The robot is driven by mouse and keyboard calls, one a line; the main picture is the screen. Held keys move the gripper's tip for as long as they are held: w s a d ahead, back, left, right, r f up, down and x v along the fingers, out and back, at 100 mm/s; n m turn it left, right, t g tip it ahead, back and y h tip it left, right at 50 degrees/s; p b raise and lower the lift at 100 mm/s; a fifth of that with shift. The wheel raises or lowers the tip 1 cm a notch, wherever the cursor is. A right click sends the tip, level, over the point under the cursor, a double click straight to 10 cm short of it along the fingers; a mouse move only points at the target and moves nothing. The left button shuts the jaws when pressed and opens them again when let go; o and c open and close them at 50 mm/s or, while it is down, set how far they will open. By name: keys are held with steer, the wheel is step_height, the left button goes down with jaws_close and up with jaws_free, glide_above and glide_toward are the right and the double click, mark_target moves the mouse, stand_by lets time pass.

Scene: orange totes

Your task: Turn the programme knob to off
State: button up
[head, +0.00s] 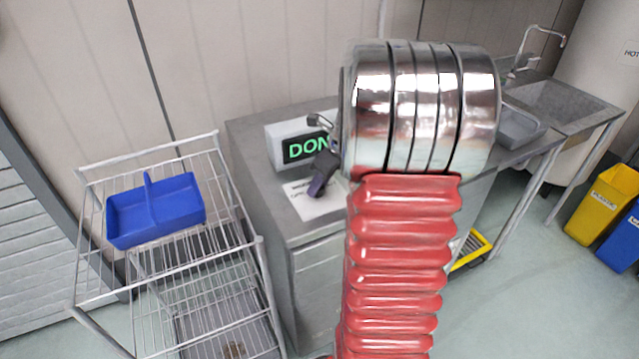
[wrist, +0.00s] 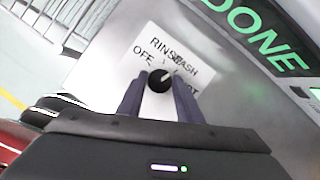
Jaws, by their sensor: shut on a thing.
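The programme knob (wrist: 158,81) is a round black knob on a white label plate (wrist: 151,54) in the wrist view. The plate reads OFF, RINSE, WASH and a partly covered word ending in OT. A small pale mark on the knob seems to point up and right, toward WASH; it is too small to be sure. My gripper (wrist: 158,92) has one purple finger on each side of the knob and is shut on it. In the head view my gripper (head: 322,172) is over the white plate (head: 312,199), and the knob is hidden there.
A display (head: 304,148) with green letters, DONE in the wrist view, stands behind the plate on the steel unit. A wire trolley (head: 260,262) with a blue divided bin (head: 158,211) stands left. A sink (head: 560,103) and yellow and blue bins are right. My arm blocks the middle.

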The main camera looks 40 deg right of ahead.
steer(key=n+y, duration=0.1)
steer(key=n, duration=0.3)
steer(key=shift+w+d, duration=0.1)
steer(key=shift+d, duration=0.05)
steer(key=n+g+y, duration=0.1)
steer(key=n, duration=0.3)
steer(key=shift+w+n+g+y, duration=0.15)
steer(key=shift+n+g+y, duration=0.15)
steer(key=shift+g+y, duration=0.1)
steer(key=n, duration=0.2)
steer(key=n+g, duration=0.1)
steer(key=n, duration=0.1)
steer(key=shift+w+d+n+g+y, duration=0.1)
steer(key=shift+w+n+g+y, duration=0.05)
steer(key=shift+n+g+y, duration=0.15)
steer(key=shift+w+n+g, duration=0.1)
steer(key=shift+n+g, duration=0.6)
steer(key=shift+n, duration=1.1)
steer(key=o, duration=1)
steer(key=shift+d, duration=0.1)
